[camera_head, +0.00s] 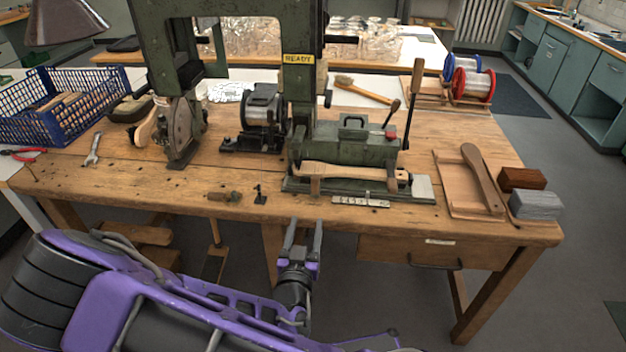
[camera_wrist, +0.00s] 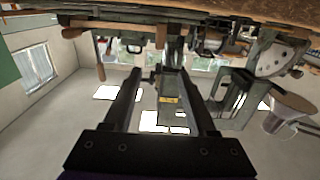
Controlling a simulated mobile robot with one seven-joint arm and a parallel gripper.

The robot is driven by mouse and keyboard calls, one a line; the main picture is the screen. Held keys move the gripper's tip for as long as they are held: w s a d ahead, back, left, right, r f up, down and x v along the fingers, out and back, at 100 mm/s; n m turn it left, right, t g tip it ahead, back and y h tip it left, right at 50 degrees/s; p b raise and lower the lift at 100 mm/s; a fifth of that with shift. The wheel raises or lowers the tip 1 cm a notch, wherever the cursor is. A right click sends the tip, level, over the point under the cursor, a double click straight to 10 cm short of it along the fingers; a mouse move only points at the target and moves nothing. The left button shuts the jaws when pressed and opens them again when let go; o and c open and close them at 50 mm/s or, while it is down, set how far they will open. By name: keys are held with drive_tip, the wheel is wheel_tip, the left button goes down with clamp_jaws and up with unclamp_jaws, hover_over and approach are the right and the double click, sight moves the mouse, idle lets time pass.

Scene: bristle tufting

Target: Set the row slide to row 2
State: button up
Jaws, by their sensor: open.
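The green tufting machine (camera_head: 347,142) stands on the wooden bench, with a wooden brush body (camera_head: 345,172) lying across its front. A pale marked metal strip (camera_head: 360,201) lies along the bench just in front of its base; it looks like the row scale, but I cannot read its marks or tell the slide's setting. A small dark upright piece (camera_head: 260,194) stands to the strip's left. My gripper (camera_head: 304,228) is open and empty, in front of the bench's front edge and left of the strip. In the wrist view my gripper (camera_wrist: 158,88) shows two parted fingers, the machine seen upside down beyond.
A tall lever (camera_head: 413,95) rises at the machine's right. A wooden tray (camera_head: 452,180) with a paddle and two blocks (camera_head: 536,204) lie further right. A small wooden-handled tool (camera_head: 224,196) lies left of the strip. A drawer (camera_head: 440,252) hangs under the bench edge.

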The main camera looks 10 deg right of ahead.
sight(314, 181)
drive_tip(key=x, duration=1.7)
drive_tip(key=shift+w, duration=0.15)
clamp_jaws()
idle(0.8)
